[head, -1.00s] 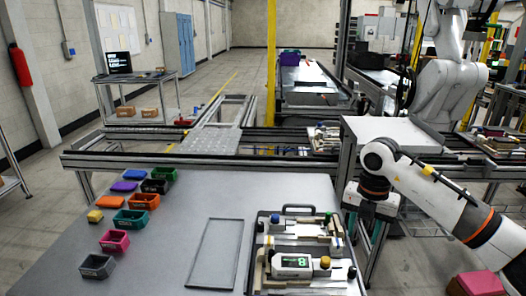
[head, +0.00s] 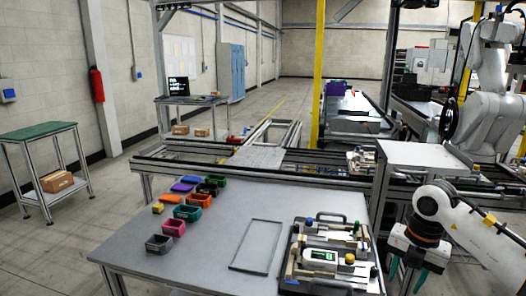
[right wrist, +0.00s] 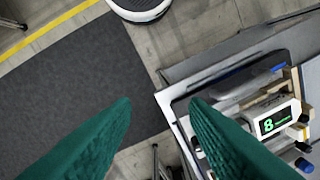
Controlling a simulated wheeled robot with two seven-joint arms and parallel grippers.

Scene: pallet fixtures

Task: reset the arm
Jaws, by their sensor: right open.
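My right gripper (head: 406,274) hangs just beyond the right edge of the work table, its green fingers pointing down. The pallet fixture (head: 290,270), with a dark handle, wooden blocks and a white device with a green display (head: 320,256), lies on the table left of the gripper. The device also shows in the right wrist view (right wrist: 272,122), to the right of the fingers. My left gripper is not in view.
Several coloured bins, among them a pink one (head: 174,228) and a grey one (head: 159,244), stand on the table's left side. An empty rectangular tray (head: 256,246) lies mid-table. A grey-topped stand (head: 428,156) is behind my right arm. The table's front left is bare.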

